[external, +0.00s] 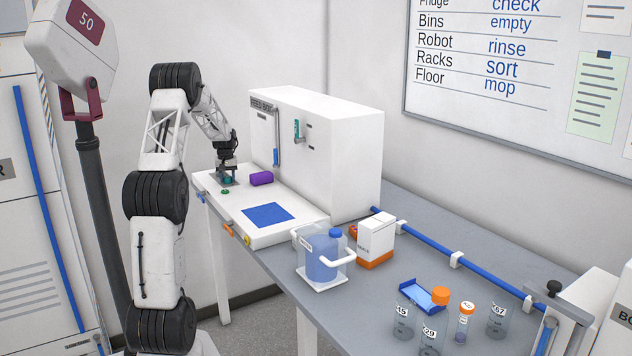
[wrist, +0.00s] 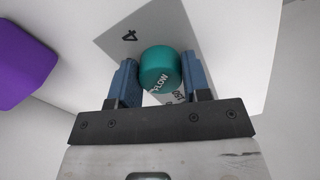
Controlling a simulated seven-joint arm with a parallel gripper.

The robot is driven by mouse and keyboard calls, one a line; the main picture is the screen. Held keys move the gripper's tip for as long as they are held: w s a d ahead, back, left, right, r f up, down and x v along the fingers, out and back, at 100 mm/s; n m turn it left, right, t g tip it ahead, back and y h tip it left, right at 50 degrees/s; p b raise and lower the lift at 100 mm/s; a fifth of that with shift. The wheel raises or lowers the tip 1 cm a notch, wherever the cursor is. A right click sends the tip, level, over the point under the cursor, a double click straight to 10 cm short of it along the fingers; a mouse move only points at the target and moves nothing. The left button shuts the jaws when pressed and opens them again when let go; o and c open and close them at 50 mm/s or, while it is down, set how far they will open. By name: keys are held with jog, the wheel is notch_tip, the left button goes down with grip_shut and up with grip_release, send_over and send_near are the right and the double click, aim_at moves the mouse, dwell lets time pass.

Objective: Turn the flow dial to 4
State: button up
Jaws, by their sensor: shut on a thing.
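The flow dial is a teal round knob marked FLOW (wrist: 160,70), on a grey plate (wrist: 145,32) with a printed 4 to the knob's upper left. Another printed mark lies partly hidden below right of the knob. My gripper (wrist: 160,82) is shut on the flow dial, with one blue finger on each side of it. In the external view my gripper (external: 227,180) points down at the left end of the white base, and it mostly hides the dial. The knob's pointer position cannot be told.
A purple block (external: 261,178) lies close beside my gripper, and it also shows in the wrist view (wrist: 22,62). A small green button (external: 225,191) sits in front. The tall white feeder box (external: 335,150) stands behind. A blue square (external: 268,215) and a jug (external: 322,258) are to the right.

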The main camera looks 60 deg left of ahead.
aim_at(234, 152)
jog(key=m, duration=0.4)
jog(key=shift+m, duration=0.3)
jog(key=m, duration=1)
jog(key=shift+a, duration=0.1)
jog(key=m, duration=0.4)
jog(key=shift+m, duration=0.4)
jog(key=o, duration=0.9)
jog(key=shift+r, duration=0.15)
jog(key=shift+r, duration=3.8)
